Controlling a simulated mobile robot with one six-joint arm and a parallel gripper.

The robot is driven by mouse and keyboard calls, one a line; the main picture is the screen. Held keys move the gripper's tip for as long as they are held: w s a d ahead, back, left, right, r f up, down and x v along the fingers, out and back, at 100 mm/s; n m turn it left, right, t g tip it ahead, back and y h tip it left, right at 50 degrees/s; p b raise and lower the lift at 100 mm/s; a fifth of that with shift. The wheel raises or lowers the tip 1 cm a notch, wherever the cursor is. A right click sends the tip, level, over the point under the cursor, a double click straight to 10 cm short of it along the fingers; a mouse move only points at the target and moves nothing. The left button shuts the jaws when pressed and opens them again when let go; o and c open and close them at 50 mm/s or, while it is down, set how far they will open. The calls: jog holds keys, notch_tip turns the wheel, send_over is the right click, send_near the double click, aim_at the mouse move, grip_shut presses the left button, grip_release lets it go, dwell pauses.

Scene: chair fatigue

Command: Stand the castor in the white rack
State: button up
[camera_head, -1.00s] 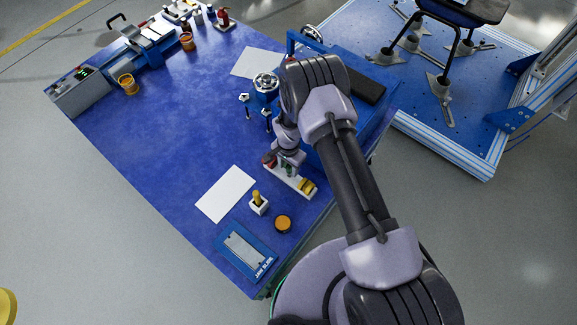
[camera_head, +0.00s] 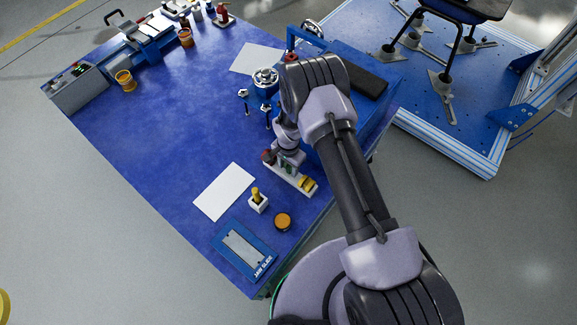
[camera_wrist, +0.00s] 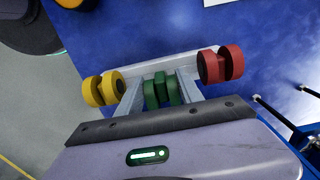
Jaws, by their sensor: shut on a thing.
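The white rack (camera_head: 303,187) stands near the table's right edge. In the wrist view the rack (camera_wrist: 142,71) runs behind my gripper. My gripper (camera_wrist: 159,92) is shut on a green castor (camera_wrist: 162,90) between its two fingers. The green castor is at the rack's middle, between a yellow castor (camera_wrist: 103,89) at one end and a red castor (camera_wrist: 221,65) at the other. In the head view my gripper (camera_head: 288,166) is over the rack, and the yellow castor (camera_head: 305,183) and red castor (camera_head: 268,156) show there. Whether the green castor is seated cannot be told.
A small white block with a yellow-topped piece (camera_head: 257,200), an orange-brown round tin (camera_head: 283,221), a white sheet (camera_head: 224,191) and a blue tray (camera_head: 244,249) lie nearby. The table's left middle is clear.

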aim_at(289, 167)
jog(key=shift+f, duration=0.3)
jog(key=o, duration=1.3)
jog(key=shift+o, duration=0.2)
notch_tip(289, 167, up, 18)
jog(key=p, duration=0.6)
jog(key=shift+f, duration=0.2)
